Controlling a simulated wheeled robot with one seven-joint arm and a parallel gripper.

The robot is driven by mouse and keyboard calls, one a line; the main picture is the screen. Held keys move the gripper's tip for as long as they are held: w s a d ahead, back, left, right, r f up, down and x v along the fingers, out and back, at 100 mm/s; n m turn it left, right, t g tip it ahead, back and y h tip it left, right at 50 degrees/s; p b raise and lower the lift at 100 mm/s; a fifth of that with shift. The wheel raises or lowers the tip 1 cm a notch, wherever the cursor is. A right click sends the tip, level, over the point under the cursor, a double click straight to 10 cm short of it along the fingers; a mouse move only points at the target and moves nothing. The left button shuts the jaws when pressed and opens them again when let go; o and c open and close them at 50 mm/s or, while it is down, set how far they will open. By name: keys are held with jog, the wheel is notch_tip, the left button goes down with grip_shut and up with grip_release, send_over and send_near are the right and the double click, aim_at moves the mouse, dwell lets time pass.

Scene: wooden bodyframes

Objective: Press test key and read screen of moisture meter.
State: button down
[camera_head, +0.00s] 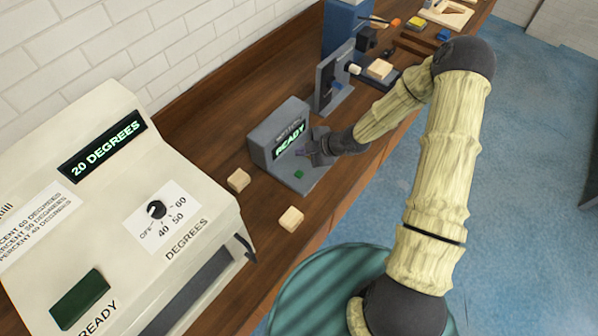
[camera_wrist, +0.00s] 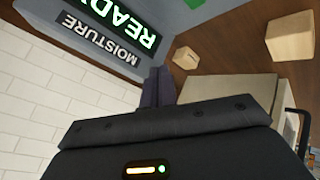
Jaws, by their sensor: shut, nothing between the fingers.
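The moisture meter (camera_head: 262,148) is a grey L-shaped box on the wooden bench in the head view. Its screen (camera_head: 290,147) reads "READY" in green letters. The screen also shows upside down in the wrist view (camera_wrist: 112,25), beside a "MOISTURE" label. A small green key (camera_head: 299,174) lies on the meter's base plate; a bit of green shows at the wrist view's top edge (camera_wrist: 194,3). My gripper (camera_head: 308,154) is shut and empty, just right of the screen and above the key, apart from the key. Its dark fingers (camera_wrist: 158,88) show in the wrist view.
Two pale wood blocks (camera_head: 238,180) (camera_head: 291,219) lie on the bench near the meter. A cream machine (camera_head: 130,200) reading "20 DEGREES" stands at left. A grey upright fixture (camera_head: 333,80) stands behind the meter. A tiled wall runs along the back.

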aim_at(303, 174)
jog(key=shift+f, duration=0.15)
notch_tip(303, 174, down, 9)
jog(key=b, duration=0.6)
jog(key=shift+r, duration=0.2)
jog(key=shift+b, duration=0.3)
dwell(1.4)
jog(key=shift+f+b, duration=0.4)
jog(key=shift+f+b, duration=0.5)
dwell(0.8)
jog(key=shift+r, duration=0.1)
jog(key=shift+r+p, duration=0.65)
jog(key=shift+r, duration=0.2)
jog(key=shift+r, duration=0.1)
